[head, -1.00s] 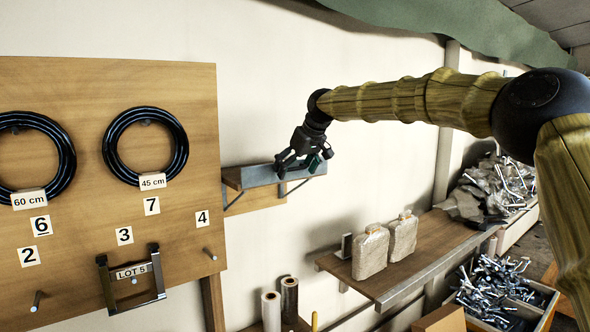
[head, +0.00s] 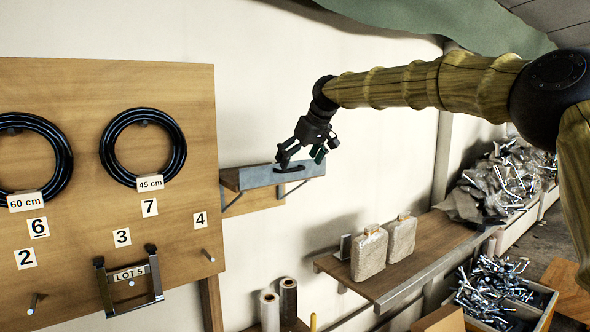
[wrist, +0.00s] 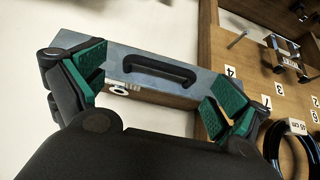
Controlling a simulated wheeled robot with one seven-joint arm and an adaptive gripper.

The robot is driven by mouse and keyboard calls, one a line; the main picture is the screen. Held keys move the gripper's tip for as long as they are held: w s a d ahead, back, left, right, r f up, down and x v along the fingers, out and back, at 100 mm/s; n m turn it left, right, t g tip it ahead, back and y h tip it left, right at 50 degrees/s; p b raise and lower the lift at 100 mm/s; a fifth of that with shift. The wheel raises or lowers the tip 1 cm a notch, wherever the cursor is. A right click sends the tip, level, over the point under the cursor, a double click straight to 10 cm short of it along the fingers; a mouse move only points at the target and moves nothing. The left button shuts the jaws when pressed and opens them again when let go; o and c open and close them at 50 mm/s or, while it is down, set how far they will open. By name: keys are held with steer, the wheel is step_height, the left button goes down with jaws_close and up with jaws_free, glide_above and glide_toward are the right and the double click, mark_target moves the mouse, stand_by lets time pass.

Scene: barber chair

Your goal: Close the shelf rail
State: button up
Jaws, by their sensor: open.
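The shelf rail (head: 258,175) is a grey metal bar along the front of a small wooden wall shelf. A black handle (head: 291,168) sits on it, toward its right end in the head view. In the wrist view the rail (wrist: 205,82) runs across the upper middle with the handle (wrist: 160,69) in full sight. My gripper (head: 301,158) is open and empty, just above the handle in the head view. In the wrist view its green-padded fingers (wrist: 157,84) stand wide apart on either side of the handle, and I see no contact. I cannot tell how far the rail stands open.
A wooden pegboard (head: 180,90) with black hose coils and number labels is left of the shelf. A lower wooden shelf (head: 425,245) holds two wrapped blocks (head: 385,248). Bins of metal parts (head: 490,290) stand at the right. The wall above the shelf is bare.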

steer(key=v, duration=0.7)
steer(key=shift+d+r, duration=0.15)
steer(key=shift+r, duration=0.1)
steer(key=shift+s, duration=0.1)
